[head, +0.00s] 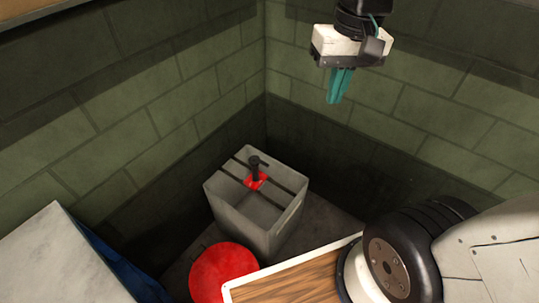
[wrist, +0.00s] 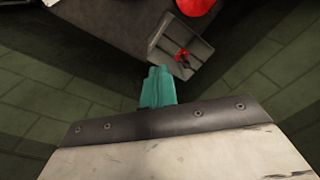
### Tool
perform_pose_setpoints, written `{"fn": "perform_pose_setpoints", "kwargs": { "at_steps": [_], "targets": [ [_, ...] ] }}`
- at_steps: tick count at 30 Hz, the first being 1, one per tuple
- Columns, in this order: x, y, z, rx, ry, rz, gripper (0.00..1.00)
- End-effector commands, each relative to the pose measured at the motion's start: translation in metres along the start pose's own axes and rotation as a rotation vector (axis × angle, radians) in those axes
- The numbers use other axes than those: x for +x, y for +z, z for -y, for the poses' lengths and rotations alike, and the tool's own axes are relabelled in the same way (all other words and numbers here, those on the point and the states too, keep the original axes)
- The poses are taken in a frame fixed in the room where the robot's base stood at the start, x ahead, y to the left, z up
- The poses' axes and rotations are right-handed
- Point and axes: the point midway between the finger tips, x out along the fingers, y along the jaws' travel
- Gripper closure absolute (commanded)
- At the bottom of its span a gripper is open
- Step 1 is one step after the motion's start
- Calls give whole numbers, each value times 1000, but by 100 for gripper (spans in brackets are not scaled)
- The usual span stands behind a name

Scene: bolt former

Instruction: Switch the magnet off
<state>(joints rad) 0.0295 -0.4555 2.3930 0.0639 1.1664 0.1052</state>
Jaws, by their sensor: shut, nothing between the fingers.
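A grey box (head: 243,222) stands on the floor near the wall corner, with dark strips across its top. On its top is a red plate (head: 256,181) with an upright black lever or knob (head: 255,166); I cannot tell its setting. The grey box (wrist: 166,56) with the red plate and dark knob (wrist: 183,55) also shows in the wrist view, beyond my fingertips. My gripper (head: 336,98) has teal fingers, shut and empty, high above and to the right of the box. The fingers (wrist: 158,72) are together in the wrist view, apart from the box.
A round red object (head: 222,272) is in front of the box. A wooden board with a pale rim (head: 290,283) lies at the bottom. A pale grey cabinet (head: 55,262) stands at the lower left. Green block walls (head: 150,110) close in behind the box.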

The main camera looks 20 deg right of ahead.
Motion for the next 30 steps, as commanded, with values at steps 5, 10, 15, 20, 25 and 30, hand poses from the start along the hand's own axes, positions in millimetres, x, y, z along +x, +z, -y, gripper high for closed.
{"fn": "perform_pose_setpoints", "kwargs": {
  "at_steps": [5,10,15,20,25,30],
  "targets": [
    [18,-60,8,109,-28,58,100],
    [47,-115,13,215,-51,106,100],
    [88,-167,15,324,-68,155,100],
    [137,-211,13,431,-79,203,100],
    [200,-250,9,546,-87,253,100],
    [270,-280,2,663,-90,300,100]
  ]
}}
